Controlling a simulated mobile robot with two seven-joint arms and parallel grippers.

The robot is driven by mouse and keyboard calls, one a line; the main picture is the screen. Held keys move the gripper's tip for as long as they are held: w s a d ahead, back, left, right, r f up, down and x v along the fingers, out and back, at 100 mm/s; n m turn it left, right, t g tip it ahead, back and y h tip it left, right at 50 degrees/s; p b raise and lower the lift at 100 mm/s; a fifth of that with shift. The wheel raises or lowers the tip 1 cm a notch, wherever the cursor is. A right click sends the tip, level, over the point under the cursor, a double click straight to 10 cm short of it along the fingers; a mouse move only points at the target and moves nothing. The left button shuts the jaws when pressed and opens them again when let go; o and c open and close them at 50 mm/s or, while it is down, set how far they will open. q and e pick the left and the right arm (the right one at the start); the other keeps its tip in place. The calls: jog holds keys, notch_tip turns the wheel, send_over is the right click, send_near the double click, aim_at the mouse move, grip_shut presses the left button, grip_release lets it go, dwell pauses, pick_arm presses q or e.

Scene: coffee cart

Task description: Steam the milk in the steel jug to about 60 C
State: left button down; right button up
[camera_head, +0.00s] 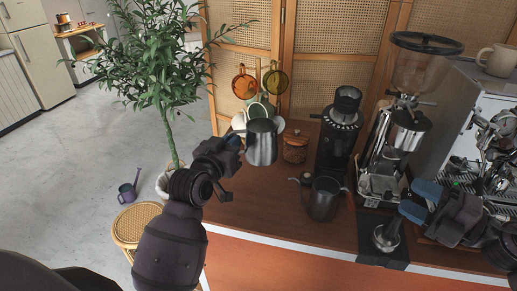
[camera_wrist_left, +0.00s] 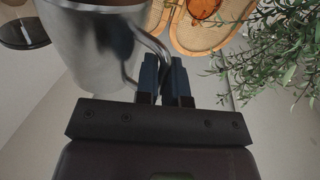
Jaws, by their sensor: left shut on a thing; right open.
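The steel jug (camera_head: 262,142) is upright and held above the left part of the wooden counter. My left gripper (camera_head: 236,143) is shut on its handle, on the jug's left side. In the left wrist view the jug (camera_wrist_left: 95,50) fills the upper left, and the fingers (camera_wrist_left: 166,80) pinch the handle. The milk inside cannot be made out. My right gripper (camera_head: 420,202) is open and empty, with blue finger pads, in front of the espresso machine (camera_head: 491,120). The machine is cut off at the right edge, and my right arm hides part of its front.
A dark gooseneck kettle (camera_head: 323,201) stands on the counter (camera_head: 270,200). A black grinder (camera_head: 337,150) and a hopper grinder (camera_head: 405,135) stand behind. A black mat (camera_head: 370,247) with a metal tool lies at the front. A wooden-lidded jar (camera_head: 295,148) is right of the jug.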

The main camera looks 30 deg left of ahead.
pick_arm(q)
jog(key=shift+r, duration=0.1)
pick_arm(e)
jog(key=w+d+r+n+t+h, duration=0.1)
jog(key=w+d+r+n+h, duration=0.3)
jog(key=d+r+h, duration=0.45)
jog(key=w+d+r+n+h, duration=0.2)
jog(key=w+d+r+h, duration=0.55)
jog(key=d+r, duration=0.2)
pick_arm(q)
jog(key=shift+f+b, duration=0.75)
jog(key=shift+f, duration=0.05)
pick_arm(e)
jog(key=shift+h, duration=0.3)
jog(key=x, duration=0.2)
jog(key=a+x, duration=0.1)
jog(key=x, duration=0.1)
jog(key=shift+f, duration=0.3)
pick_arm(q)
jog(key=shift+f+b, duration=0.45)
jog(key=shift+f, duration=0.1)
pick_arm(e)
jog(key=shift+w+a+f, duration=0.15)
jog(key=shift+w+f, duration=0.3)
jog(key=shift+f, duration=0.1)
pick_arm(q)
jog(key=shift+r, duration=0.1)
pick_arm(e)
jog(key=shift+r, duration=0.1)
